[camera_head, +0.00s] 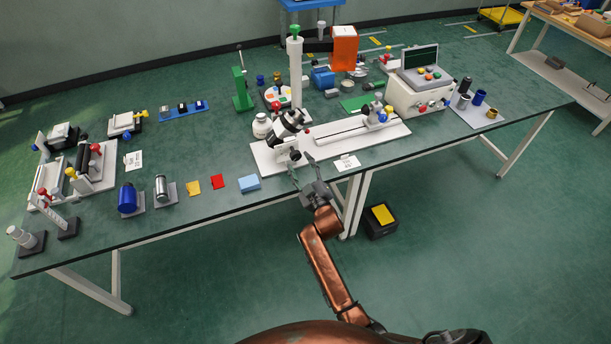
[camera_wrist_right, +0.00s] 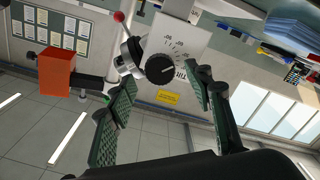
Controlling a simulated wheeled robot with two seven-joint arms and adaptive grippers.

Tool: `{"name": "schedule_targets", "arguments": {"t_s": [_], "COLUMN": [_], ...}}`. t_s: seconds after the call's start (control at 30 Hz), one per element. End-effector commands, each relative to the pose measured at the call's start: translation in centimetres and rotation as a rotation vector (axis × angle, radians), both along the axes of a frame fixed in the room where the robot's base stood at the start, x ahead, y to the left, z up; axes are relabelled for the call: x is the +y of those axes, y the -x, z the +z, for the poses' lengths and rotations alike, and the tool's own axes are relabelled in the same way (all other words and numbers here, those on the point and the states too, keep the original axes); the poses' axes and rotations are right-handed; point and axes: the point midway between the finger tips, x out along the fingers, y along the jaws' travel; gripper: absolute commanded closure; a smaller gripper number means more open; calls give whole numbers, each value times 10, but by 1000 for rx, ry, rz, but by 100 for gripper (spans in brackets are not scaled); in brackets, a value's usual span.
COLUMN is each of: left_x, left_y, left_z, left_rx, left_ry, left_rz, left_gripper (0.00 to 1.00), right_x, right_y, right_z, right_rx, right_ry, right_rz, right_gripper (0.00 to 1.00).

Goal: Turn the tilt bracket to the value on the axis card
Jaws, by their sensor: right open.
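The tilt bracket (camera_head: 290,123), a black and white head on a pale base plate, stands near the front middle of the bench. My right gripper (camera_head: 303,167) is at the bench's front edge, just in front of the bracket. Its green-padded fingers are open, with the knob beyond and between the tips (camera_wrist_right: 160,80).
A pale rail plate (camera_head: 385,134) extends right of the bracket. A white column (camera_head: 295,70) rises behind it. A light blue block (camera_head: 249,183) and red piece (camera_head: 221,184) lie to the left. In the wrist view an orange block (camera_wrist_right: 57,72) is at left.

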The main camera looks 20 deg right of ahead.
Motion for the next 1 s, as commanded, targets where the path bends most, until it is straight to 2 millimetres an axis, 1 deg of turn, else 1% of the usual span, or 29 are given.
{"name": "schedule_targets", "arguments": {"t_s": [0.03, 0.2, 0.3, 0.4, 0.57, 1.0], "left_x": [0, -1, -1, -1, -1, -1], "left_y": [0, -1, -1, -1, -1, -1], "left_z": [0, 0, 0, 0, 0, 0], "left_rx": [0, -1, -1, -1, -1, -1], "left_ry": [0, 1, 1, 1, 1, 1], "left_rz": [0, 0, 0, 0, 0, -1], "left_gripper": [61, 61, 61, 61, 61, 61], "right_x": [0, -1, -1, -2, -2, -2], "right_y": [13, 45, 57, 65, 69, 69], "right_z": [-1, 0, 0, 0, 1, 0], "right_rx": [1, 1, 1, -1, -1, 1], "right_ry": [0, -2, -1, -1, -1, -1], "right_rz": [1, -1, 1, 1, 1, 1], "right_gripper": [53, 53, 53, 53, 53, 53]}}
